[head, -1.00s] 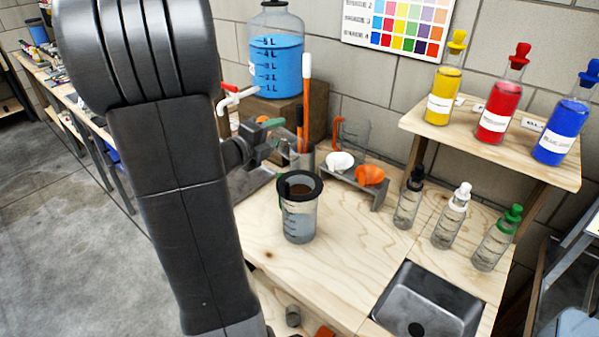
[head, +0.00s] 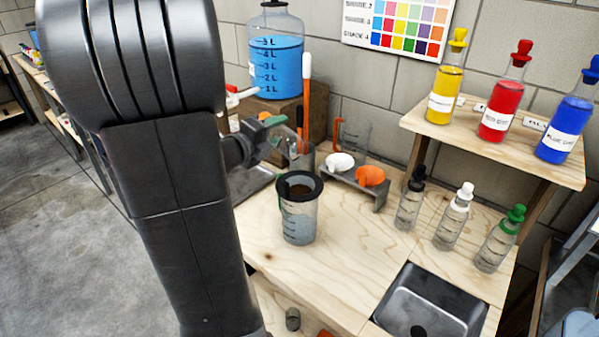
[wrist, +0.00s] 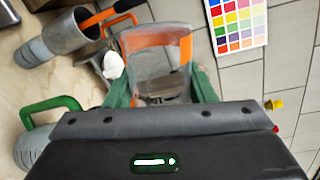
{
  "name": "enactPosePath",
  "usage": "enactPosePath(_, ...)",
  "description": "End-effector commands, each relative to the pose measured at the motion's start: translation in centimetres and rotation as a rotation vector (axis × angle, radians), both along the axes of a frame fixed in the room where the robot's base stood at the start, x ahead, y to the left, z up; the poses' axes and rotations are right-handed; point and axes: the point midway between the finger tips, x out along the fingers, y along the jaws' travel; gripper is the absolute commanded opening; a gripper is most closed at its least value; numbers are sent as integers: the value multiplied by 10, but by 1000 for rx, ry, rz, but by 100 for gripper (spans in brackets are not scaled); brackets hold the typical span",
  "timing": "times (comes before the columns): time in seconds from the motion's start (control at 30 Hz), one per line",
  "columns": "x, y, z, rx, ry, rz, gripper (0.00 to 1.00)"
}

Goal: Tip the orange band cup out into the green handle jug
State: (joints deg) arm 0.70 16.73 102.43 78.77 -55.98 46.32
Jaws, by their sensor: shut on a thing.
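My gripper (head: 282,130) has green fingers and is shut on a clear cup with an orange band. The orange band cup (wrist: 183,60) sits between the fingers in the wrist view; its contents cannot be made out. In the head view the cup is small and partly hidden by my gripper. The green handle jug (head: 299,226) stands upright on the bench, in front of and below my gripper, with a dark-rimmed insert in its mouth. Its green handle also shows at the left of the wrist view (wrist: 42,108). The cup is apart from the jug.
A metal can (wrist: 75,33) with an orange-handled tool stands behind the jug. A rack with white and orange funnels (head: 370,176), an orange-handled jug (head: 354,135) and several dropper bottles (head: 448,224) are to the right. A sink (head: 432,300) is at front right. Bench before the jug is clear.

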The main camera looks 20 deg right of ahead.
Motion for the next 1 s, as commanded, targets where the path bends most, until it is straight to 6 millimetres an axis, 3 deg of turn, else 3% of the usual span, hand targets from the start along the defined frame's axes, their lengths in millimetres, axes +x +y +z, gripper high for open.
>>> enactPosePath(1.0,-6,-4,7,54,-100,-1,20)
